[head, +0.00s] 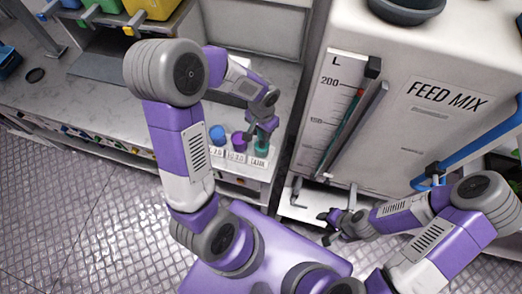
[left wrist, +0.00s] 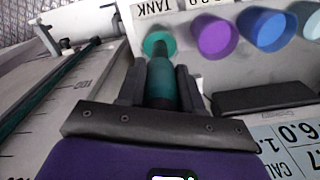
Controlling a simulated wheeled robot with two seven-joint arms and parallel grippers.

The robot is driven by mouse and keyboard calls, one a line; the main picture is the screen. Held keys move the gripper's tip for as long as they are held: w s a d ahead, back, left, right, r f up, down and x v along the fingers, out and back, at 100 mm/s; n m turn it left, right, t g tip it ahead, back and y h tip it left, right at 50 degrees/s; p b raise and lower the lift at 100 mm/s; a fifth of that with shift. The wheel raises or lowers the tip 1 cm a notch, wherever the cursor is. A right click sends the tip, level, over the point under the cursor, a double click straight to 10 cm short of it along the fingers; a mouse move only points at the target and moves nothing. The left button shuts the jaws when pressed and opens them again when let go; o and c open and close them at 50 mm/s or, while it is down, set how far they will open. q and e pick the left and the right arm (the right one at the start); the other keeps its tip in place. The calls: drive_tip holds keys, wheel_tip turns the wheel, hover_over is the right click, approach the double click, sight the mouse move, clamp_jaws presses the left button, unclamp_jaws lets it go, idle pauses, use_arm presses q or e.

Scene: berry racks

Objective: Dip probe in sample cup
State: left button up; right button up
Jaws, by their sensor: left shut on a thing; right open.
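My left gripper (head: 263,118) is shut on a dark teal probe (left wrist: 160,82), seen between its fingers in the left wrist view. The probe points toward a teal sample cup (left wrist: 154,42) beside the upside-down label TANK. The probe's tip overlaps the cup's opening; I cannot tell whether it is inside or just above. A purple cup (left wrist: 215,37) and a blue cup (left wrist: 265,29) stand beside it, with a pale cyan cup (left wrist: 312,24) at the edge. In the head view my left gripper hides part of the cup row. My right gripper (head: 335,226) is open and empty.
A white FEED MIX cabinet (head: 440,65) with a level gauge (head: 330,105) stands right of the cups. A blue pipe (head: 480,140) runs along it. Coloured bins (head: 155,8) sit at the back left. The worktop (head: 90,105) on the left is mostly clear.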

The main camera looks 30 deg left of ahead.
use_arm(q)
drive_tip(key=shift+r+p, duration=3.45)
drive_tip(key=shift+r, duration=1.1)
drive_tip(key=shift+f, duration=0.1)
